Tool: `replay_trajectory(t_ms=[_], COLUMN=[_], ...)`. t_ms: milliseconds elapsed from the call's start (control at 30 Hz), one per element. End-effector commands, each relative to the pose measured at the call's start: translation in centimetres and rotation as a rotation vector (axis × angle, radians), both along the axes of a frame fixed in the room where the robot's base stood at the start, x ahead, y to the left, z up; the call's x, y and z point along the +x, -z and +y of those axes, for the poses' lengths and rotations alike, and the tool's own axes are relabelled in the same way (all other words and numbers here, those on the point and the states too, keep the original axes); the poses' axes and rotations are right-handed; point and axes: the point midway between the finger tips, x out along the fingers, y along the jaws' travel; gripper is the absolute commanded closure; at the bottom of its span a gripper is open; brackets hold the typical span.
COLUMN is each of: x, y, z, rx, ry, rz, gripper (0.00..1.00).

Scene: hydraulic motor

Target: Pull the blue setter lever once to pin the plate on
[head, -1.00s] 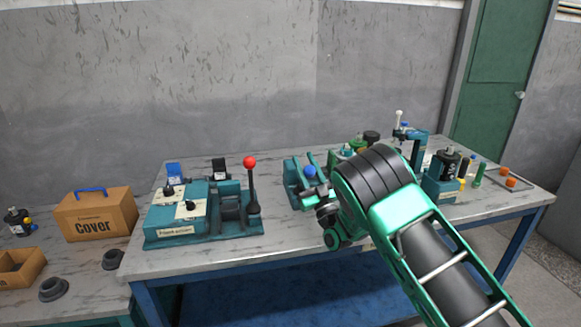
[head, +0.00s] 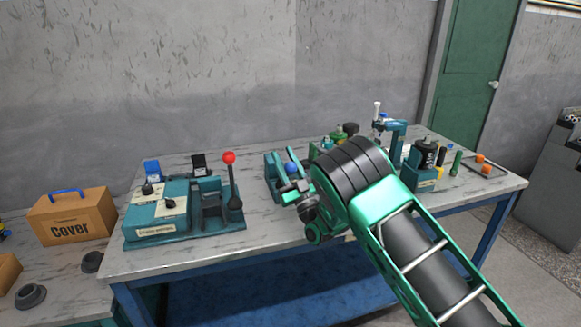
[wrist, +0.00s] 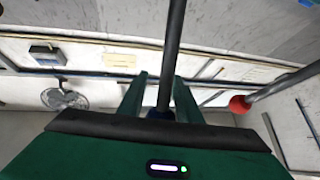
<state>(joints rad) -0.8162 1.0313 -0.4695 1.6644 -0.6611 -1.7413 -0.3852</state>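The blue setter lever's round knob (head: 292,168) stands over a teal fixture (head: 272,180) in the middle of the table, beside my gripper (head: 290,190). In the wrist view, my gripper's two green fingers (wrist: 160,88) stand apart, with a dark rod (wrist: 170,50) running between them. The blue knob (wrist: 160,114) shows low between the fingers, partly hidden by my gripper's body. Gaps show between the rod and both fingers; contact with the knob is unclear. My arm hides part of the fixture, and I cannot make out the plate.
A red-knobbed lever (head: 229,158) rises from a teal unit (head: 165,212) to the left; its red knob is also in the wrist view (wrist: 239,104). Further right stand a teal press (head: 395,128) and a black motor (head: 427,152). A cover box (head: 70,218) stands far left.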

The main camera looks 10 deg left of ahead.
Motion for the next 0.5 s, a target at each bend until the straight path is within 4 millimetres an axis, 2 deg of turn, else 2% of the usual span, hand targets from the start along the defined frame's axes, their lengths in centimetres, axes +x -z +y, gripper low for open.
replay_trajectory(t_ms=[167, 500], x=[-2.1, -7.0], y=[0.3, 0.3], z=[-1.6, -6.4], rx=[-0.002, -0.003], ry=[0.0, 0.005], rz=[0.0, -0.001], gripper=[0.7, 0.7])
